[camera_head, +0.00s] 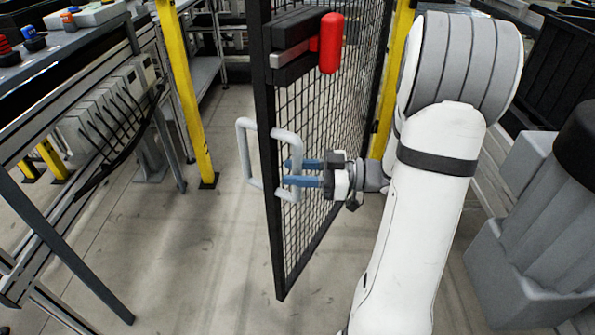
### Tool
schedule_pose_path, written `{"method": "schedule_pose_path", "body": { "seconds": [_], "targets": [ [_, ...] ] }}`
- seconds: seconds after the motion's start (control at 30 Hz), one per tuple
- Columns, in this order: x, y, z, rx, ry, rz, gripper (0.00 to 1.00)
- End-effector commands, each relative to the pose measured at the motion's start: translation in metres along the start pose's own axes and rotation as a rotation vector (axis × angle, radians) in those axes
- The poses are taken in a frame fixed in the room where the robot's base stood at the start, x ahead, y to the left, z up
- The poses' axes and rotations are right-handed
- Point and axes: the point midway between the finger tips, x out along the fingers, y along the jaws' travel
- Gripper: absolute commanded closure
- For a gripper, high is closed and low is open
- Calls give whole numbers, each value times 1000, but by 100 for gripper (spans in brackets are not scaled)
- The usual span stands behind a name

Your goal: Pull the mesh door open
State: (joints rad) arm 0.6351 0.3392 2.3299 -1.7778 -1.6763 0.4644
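The mesh door (325,130) is a black wire grid in a dark frame. It stands ajar, its free edge swung toward me out of the gap between two yellow posts. A light grey tubular handle (246,152) forms a loop on each side of the free edge. The exact contact is too small to see clearly.
A red latch handle (331,43) on a dark lock block sits high on the door. Yellow posts stand left (187,90) and right (397,75). A metal workbench (60,65) fills the left side. Grey floor (200,260) is clear left of the door.

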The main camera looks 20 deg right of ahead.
Motion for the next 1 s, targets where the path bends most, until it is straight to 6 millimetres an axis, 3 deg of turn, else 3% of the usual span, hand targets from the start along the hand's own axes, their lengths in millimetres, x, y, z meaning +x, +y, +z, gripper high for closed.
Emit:
{"method": "schedule_pose_path", "body": {
  "seconds": [0.33, 0.73, 1.0],
  "targets": [
    [-4, 0, 0, 1, -1, 0, 61],
    [-66, 0, -1, 1, -1, 3, 61],
    [-78, -1, 0, 1, 0, -2, 61]
  ]
}}
